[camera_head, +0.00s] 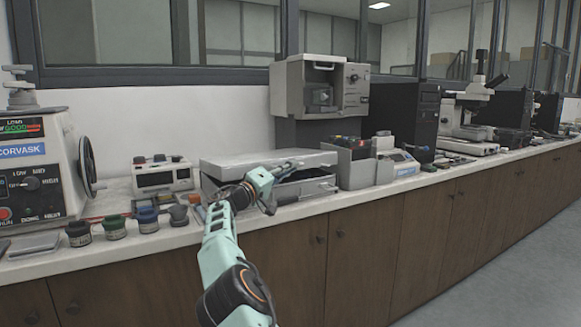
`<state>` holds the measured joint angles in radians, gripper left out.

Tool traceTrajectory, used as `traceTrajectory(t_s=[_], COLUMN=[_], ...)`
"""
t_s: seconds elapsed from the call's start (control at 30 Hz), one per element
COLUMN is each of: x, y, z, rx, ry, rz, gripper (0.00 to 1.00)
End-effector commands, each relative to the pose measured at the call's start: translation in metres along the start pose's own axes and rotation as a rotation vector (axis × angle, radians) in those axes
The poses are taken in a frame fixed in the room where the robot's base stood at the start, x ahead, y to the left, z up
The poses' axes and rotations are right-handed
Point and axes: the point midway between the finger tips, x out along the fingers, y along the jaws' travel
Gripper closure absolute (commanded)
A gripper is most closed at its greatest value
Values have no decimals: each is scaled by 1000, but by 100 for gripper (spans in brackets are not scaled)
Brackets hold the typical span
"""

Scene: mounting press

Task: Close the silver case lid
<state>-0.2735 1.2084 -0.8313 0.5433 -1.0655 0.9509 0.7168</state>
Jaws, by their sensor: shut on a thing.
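The silver case (318,187) sits on the bench top in the middle of the head view. Its flat grey lid (240,160) is slightly raised, with a dark gap above the base at the right front. My teal arm reaches up from below, across the front of the case. My gripper (296,164) is at the front of the lid and appears shut on it. The fingertips are small, and the exact contact is hard to make out. My wrist hides the left front of the case.
A white meter box (165,175) stands left of the case, with several small jars (146,219) along the front edge. A grey bin (356,167) stands close at the right. A press unit (40,165) is at far left.

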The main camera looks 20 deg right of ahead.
Motion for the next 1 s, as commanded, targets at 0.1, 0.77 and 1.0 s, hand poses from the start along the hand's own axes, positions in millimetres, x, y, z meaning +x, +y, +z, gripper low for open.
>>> traceTrajectory(t_s=[0.1,0.77,1.0], x=[-1,-2,-22], y=[-2,0,-1], z=[-1,-1,-2], rx=[0,0,0], ry=[3,2,3], rz=[-3,-1,-3], gripper=[100,84,84])
